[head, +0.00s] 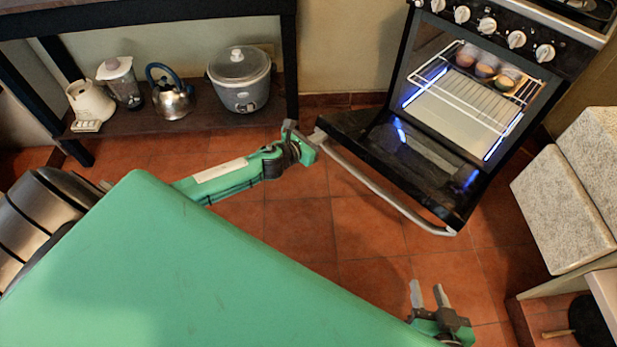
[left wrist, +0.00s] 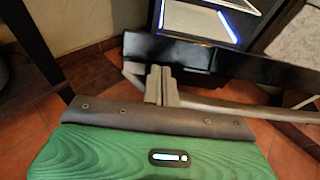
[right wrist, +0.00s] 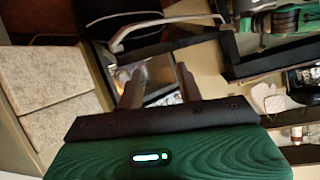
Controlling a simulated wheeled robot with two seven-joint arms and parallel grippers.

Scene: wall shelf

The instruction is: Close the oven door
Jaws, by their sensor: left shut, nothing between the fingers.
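The oven (head: 480,80) stands at the right of the head view with its door (head: 410,165) open and lowered, the dark inner face up. A curved metal handle (head: 385,195) runs along the door's outer edge. My left gripper (head: 290,127) is shut and empty beside the door's left corner, close to the handle's end. In the left wrist view its fingers (left wrist: 161,84) overlap the handle (left wrist: 225,106) and door edge; I cannot tell whether they touch. My right gripper (head: 428,293) is open and empty, below the door in the head view. Its parted fingers also show in the right wrist view (right wrist: 158,88).
A low shelf (head: 190,120) at the left holds a kettle (head: 172,98), a blender (head: 120,82) and a rice cooker (head: 240,80). Pale stone-faced blocks (head: 562,210) stand right of the oven. Tiled floor (head: 300,220) is clear between my body and the door.

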